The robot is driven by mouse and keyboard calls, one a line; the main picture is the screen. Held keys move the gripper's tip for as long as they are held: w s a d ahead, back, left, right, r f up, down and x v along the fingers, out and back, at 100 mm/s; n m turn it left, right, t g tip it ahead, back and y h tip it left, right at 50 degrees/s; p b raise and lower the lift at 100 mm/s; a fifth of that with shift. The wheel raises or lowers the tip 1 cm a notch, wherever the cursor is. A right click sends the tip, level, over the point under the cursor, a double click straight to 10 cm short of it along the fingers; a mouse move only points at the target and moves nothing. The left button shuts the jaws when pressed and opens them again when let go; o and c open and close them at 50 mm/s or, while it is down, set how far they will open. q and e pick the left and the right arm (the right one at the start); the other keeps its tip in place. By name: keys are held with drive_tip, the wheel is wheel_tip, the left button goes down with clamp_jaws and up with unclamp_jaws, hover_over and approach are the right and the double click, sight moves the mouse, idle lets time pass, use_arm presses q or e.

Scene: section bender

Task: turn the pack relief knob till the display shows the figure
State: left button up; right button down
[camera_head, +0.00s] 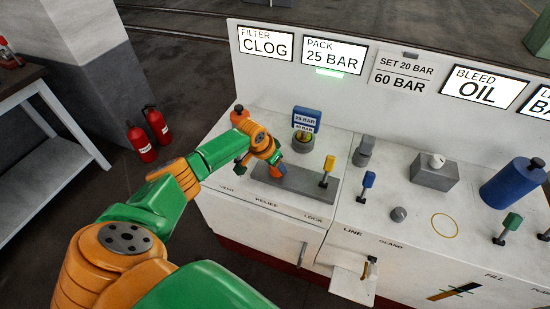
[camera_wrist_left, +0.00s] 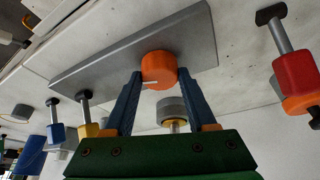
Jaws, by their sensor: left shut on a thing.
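The orange relief knob (camera_wrist_left: 158,66) stands on a grey plate (camera_wrist_left: 100,62), above the RELIEF label in the head view. A short white mark shows on its side. My left gripper (camera_wrist_left: 159,80) is shut on the knob, with one blue finger at each side. In the head view my left gripper (camera_head: 277,162) reaches down to the plate and partly hides the knob. The PACK display (camera_head: 333,56) reads 25 BAR, with a lit green bar below it. The neighbouring card (camera_head: 403,72) reads SET 20 BAR and 60 BAR. My right gripper is out of view.
A yellow lock lever (camera_head: 327,168) stands right of the knob on the same plate. A gauge with a blue tag (camera_head: 306,118) stands close behind. A blue-topped lever (camera_head: 367,183) and a blue cylinder (camera_head: 512,182) stand farther right. A red-topped lever (camera_wrist_left: 295,70) is near my wrist.

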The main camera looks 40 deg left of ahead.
use_arm(q)
drive_tip(key=n+p, duration=0.1)
drive_tip(key=n+y+p, duration=0.1)
drive_tip(key=n+p, duration=0.1)
drive_tip(key=shift+d+r, duration=0.15)
drive_tip(key=shift+r, duration=0.1)
drive_tip(key=shift+w+f+n+y+p, duration=0.15)
drive_tip(key=shift+n+y+p, duration=0.4)
drive_tip(key=shift+n, duration=0.65)
drive_tip(key=o, duration=1.4)
drive_tip(key=shift+f, duration=0.1)
drive_tip(key=p+v, duration=0.3)
drive_tip(key=v, duration=0.4)
